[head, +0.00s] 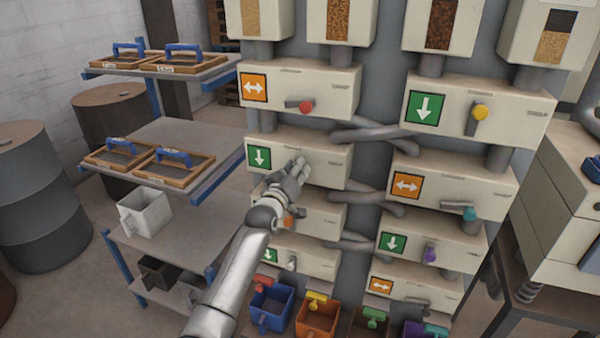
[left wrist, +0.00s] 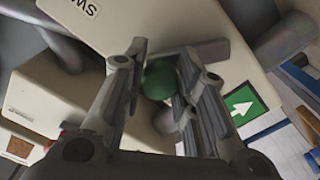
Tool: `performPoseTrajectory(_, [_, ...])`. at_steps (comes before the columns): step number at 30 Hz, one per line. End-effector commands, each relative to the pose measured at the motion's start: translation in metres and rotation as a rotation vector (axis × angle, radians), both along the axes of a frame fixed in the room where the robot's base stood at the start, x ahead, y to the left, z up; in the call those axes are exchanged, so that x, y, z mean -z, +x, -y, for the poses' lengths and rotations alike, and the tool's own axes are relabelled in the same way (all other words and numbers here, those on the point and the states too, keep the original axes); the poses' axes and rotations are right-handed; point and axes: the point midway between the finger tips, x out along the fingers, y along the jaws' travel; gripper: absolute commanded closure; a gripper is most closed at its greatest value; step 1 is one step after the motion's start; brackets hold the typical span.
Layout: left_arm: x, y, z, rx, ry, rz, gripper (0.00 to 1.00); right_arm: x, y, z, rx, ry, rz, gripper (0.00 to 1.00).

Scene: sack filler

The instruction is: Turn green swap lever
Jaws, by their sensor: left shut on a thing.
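The green swap lever has a round green knob (left wrist: 160,80) and a grey bar (left wrist: 210,50), seen in the left wrist view. The knob sits between the two fingers of my left gripper (left wrist: 158,85), which is shut on it. In the head view my left gripper (head: 298,172) is at the second box down in the left column (head: 320,158) and hides the lever there. That box carries a green sign with a white down arrow (head: 259,157). My right gripper is not in view.
Other levers have a red knob (head: 305,107), a yellow knob (head: 480,112), a teal knob (head: 469,214) and a purple knob (head: 430,254). Grey pipes (head: 372,133) link the boxes. A shelf with framed sieves (head: 120,156) stands at left. Coloured bins (head: 271,306) stand below.

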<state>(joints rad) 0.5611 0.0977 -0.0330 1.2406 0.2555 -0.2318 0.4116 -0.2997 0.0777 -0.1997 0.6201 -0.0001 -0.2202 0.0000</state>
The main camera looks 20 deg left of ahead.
Motion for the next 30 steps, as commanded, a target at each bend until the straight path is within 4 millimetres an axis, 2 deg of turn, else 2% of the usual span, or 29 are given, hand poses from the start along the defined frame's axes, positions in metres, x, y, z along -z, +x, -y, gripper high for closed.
performPoseTrajectory(15, [-0.008, 0.001, -0.022, 0.0, -0.428, -0.015, 1.0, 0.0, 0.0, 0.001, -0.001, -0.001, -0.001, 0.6])
performPoseTrajectory(30, [-0.009, 0.001, -0.03, -0.001, -0.577, -0.02, 1.0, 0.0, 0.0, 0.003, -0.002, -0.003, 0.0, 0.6])
